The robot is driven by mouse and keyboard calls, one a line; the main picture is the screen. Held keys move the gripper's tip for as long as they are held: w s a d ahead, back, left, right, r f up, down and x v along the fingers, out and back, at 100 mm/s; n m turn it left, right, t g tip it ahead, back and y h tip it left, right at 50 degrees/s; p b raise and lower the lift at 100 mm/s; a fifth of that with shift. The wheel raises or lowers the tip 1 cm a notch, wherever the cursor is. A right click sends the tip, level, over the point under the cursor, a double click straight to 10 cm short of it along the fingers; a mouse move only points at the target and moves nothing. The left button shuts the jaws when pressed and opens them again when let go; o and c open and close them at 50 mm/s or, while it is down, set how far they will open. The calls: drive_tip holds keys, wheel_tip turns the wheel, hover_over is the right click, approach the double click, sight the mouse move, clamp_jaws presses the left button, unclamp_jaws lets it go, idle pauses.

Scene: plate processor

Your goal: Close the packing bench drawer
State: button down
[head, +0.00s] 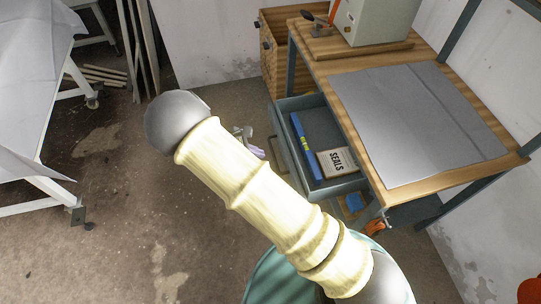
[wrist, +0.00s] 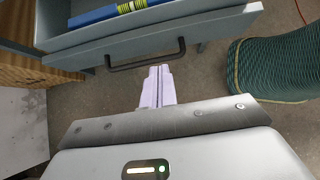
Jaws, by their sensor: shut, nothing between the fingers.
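The packing bench drawer (head: 289,146) is blue-grey and stands pulled out from under the wooden bench top (head: 380,177). A blue bar-like item and a box marked SEALS (head: 341,161) lie in it. In the wrist view the drawer front (wrist: 155,33) crosses the top, with a dark bar handle (wrist: 146,58) on it. My gripper (wrist: 158,72) has its pale lilac fingers together and empty, pointing at the handle from just outside the drawer. I cannot tell whether they touch it. In the head view my gripper (head: 256,151) shows only partly, behind my arm.
A grey mat (head: 415,120) covers much of the bench top. A wooden cabinet (head: 277,57) stands beyond the drawer. A green textured object (wrist: 275,70) is at the right in the wrist view. A white-framed table (head: 45,125) stands at the left, with open floor between.

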sight(286, 161)
drive_tip(key=x, duration=0.9)
drive_tip(key=shift+d+f+p, duration=0.2)
drive_tip(key=shift+d+p, duration=0.15)
drive_tip(key=shift+w+d, duration=0.2)
drive_tip(key=shift+d, duration=0.05)
